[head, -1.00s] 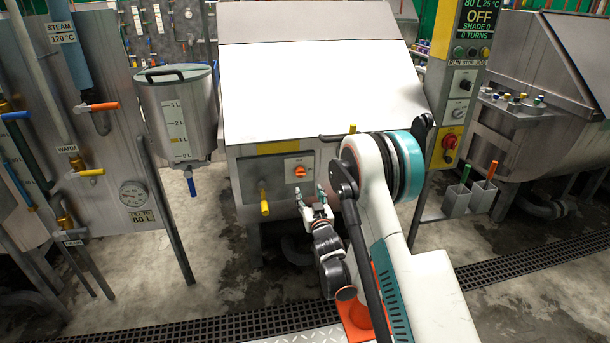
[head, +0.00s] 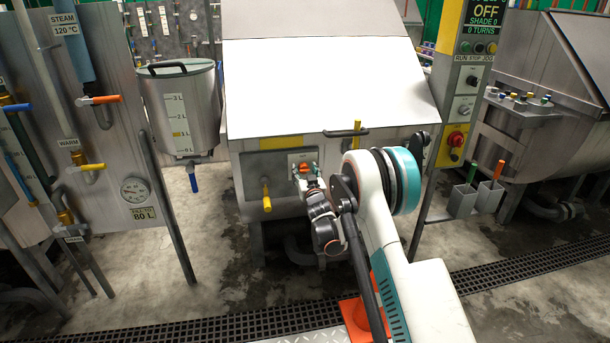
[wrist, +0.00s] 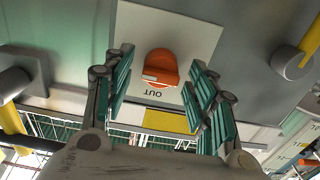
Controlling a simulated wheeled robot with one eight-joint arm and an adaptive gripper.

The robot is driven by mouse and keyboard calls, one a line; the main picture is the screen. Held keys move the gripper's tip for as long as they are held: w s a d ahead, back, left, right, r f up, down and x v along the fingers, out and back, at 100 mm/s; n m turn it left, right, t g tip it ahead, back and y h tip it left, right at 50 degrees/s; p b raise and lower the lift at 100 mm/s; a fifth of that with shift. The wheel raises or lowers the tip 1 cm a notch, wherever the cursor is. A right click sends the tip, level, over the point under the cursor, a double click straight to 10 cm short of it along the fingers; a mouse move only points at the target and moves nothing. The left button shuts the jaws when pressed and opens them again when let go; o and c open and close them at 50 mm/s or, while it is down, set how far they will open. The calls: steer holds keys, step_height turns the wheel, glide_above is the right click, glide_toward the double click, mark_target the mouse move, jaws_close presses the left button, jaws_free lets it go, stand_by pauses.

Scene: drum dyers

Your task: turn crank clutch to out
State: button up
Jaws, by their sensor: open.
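The crank clutch is an orange knob (head: 303,166) on a pale square plate on the drum machine's front panel. In the wrist view the knob (wrist: 160,65) shows clearly, with the word OUT upside down on the plate (wrist: 190,30) just below it in the picture. My gripper (wrist: 160,80) is open, with one teal-padded finger to each side of the knob and visible gaps between. In the head view my gripper (head: 306,174) is at the plate and partly hides the knob. Whether any finger touches the plate cannot be told.
A yellow-handled valve (head: 266,203) sticks out left of the plate. A dark crank bar with a yellow grip (head: 356,134) is above right. A yellow label (head: 281,143) sits above the plate. The control post (head: 462,110) stands to the right.

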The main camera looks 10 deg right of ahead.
steer(key=shift+w, duration=0.2)
steer(key=c, duration=1.1)
